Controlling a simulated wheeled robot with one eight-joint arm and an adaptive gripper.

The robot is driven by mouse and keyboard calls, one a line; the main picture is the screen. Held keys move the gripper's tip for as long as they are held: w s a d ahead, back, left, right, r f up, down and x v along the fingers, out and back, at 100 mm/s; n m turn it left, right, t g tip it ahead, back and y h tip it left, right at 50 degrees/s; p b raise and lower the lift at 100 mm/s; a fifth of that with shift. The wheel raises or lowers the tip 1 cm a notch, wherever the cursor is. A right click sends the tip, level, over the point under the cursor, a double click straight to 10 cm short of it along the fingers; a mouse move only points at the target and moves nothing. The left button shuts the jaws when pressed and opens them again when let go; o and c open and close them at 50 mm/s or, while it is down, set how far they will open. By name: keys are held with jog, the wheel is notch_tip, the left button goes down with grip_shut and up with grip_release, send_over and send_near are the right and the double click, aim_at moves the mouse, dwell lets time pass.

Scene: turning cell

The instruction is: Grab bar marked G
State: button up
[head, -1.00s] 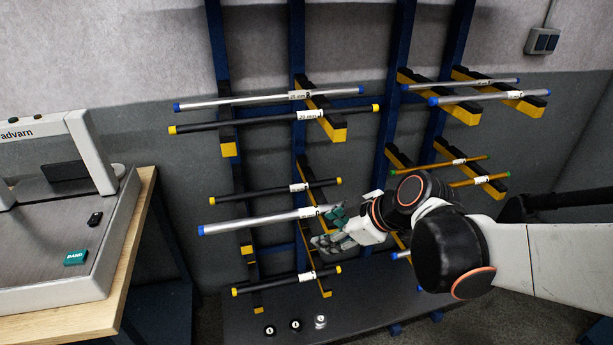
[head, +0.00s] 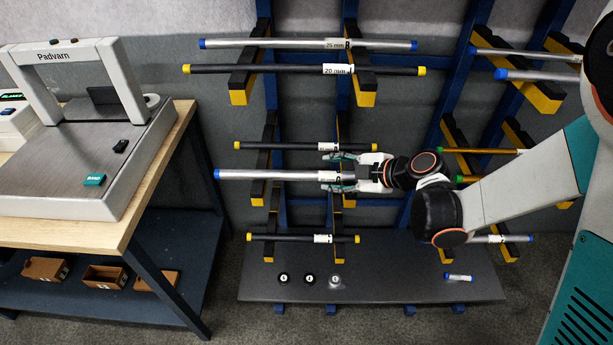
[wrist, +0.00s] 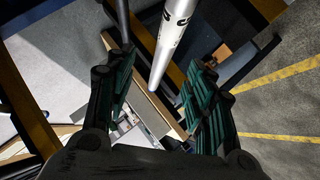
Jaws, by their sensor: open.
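A silver bar (head: 262,174) with a blue left end cap and a white label lies on the middle level of the rack. Its right end runs in among the fingers of my gripper (head: 332,172). In the wrist view the silver bar (wrist: 169,45) passes between the two green-padded fingers of my open gripper (wrist: 158,92), with gaps on both sides. Dark lettering shows on its label at the top edge, but I cannot read the letter surely. My gripper hides part of the bar's right end in the head view.
A black yellow-capped bar (head: 290,146) lies just above, and another (head: 290,237) below. Longer bars (head: 300,70) rest higher on yellow-tipped rack arms (head: 240,97). A wooden bench (head: 70,240) with a machine (head: 95,165) stands left.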

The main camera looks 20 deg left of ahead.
aim_at(308, 175)
jog(key=b+x, duration=0.1)
jog(key=x, duration=0.3)
jog(key=shift+a, duration=0.1)
jog(key=b+x, duration=0.1)
jog(key=x, duration=0.1)
jog(key=s+b+x, duration=0.1)
jog(key=x, duration=0.1)
jog(key=shift+w+a+f, duration=0.1)
jog(key=shift+a+f, duration=0.2)
jog(key=shift+f, duration=0.05)
jog(key=shift+w+a+f, duration=0.15)
jog(key=shift+w+a, duration=0.05)
jog(key=shift+a, duration=0.1)
jog(key=shift+c, duration=0.5)
grip_shut()
